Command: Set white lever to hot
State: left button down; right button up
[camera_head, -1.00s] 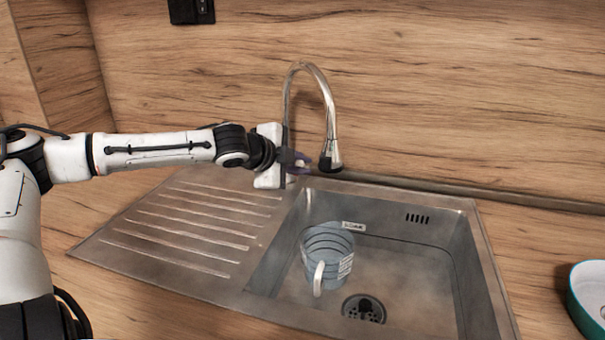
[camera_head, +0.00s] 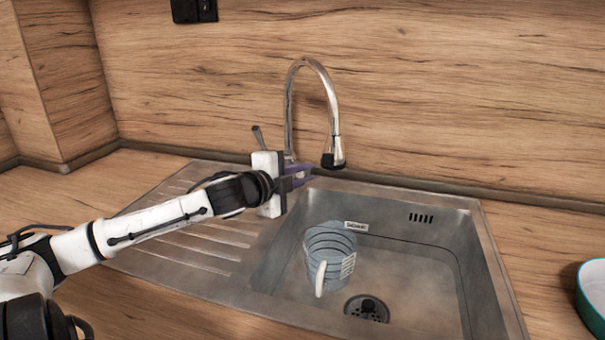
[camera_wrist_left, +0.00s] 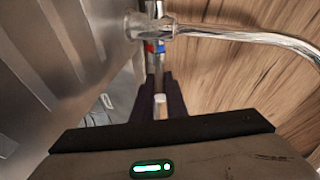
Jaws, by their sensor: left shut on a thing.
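The chrome faucet (camera_head: 330,120) stands behind the sink, its spout arching to the right. In the left wrist view, its body (camera_wrist_left: 155,27) carries a red and a blue mark, with red on the left. The pale lever (camera_wrist_left: 160,105) runs from there down between my dark fingers. My left gripper (camera_head: 300,173) is shut on the lever beside the faucet base; in the head view, the gripper and its white body hide the grip. A thin dark stick (camera_head: 258,138) rises behind that body; I cannot tell what it belongs to. My right gripper is not in view.
A grey-blue mug (camera_head: 330,250) with a white handle stands in the sink basin near the drain (camera_head: 366,308). The steel sink has a ribbed drainboard (camera_head: 180,245) on its left. A teal-and-white bowl (camera_head: 592,295) sits at the right edge. A wooden splashback stands behind.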

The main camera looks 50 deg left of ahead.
pick_arm(q)
jog(key=c, duration=1.8)
grip_release()
jog(key=shift+o, duration=0.2)
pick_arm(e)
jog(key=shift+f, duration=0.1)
